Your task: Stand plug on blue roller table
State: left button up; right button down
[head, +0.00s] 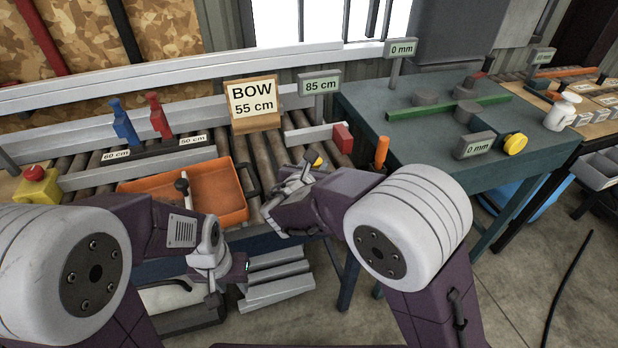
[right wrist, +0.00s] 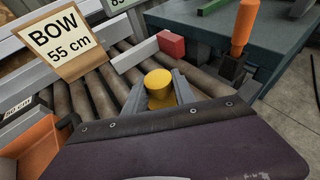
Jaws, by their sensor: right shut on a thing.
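The plug (right wrist: 158,82) is a short yellow cylinder that looks roughly upright in the right wrist view. A sliver of it shows in the head view (head: 315,158). My right gripper (head: 308,168) is shut on it, with a grey finger on either side. The plug is over the right part of the blue roller table (head: 265,150), whose brown rollers also show in the right wrist view (right wrist: 98,98). I cannot tell whether its base touches the rollers. My left gripper (head: 213,298) hangs low in front of the table, and its jaws are not clear.
On the roller table are an orange bin (head: 160,187), the BOW 55 cm sign (head: 252,103), a rack with blue and red clamps (head: 160,120) and a red block (head: 343,138). An orange handle (head: 381,153) stands at the right. A green-topped bench (head: 430,135) adjoins.

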jog(key=shift+w+a+f, duration=0.35)
jog(key=shift+w+f, duration=0.05)
jog(key=shift+w, duration=0.2)
notch_tip(320, 180, down, 3)
jog(key=shift+f+b, duration=0.15)
jog(key=shift+b, duration=0.4)
jog(key=shift+f, duration=0.4)
jog(key=shift+f, duration=0.1)
jog(key=c, duration=1)
grip_release()
jog(key=shift+c, duration=0.2)
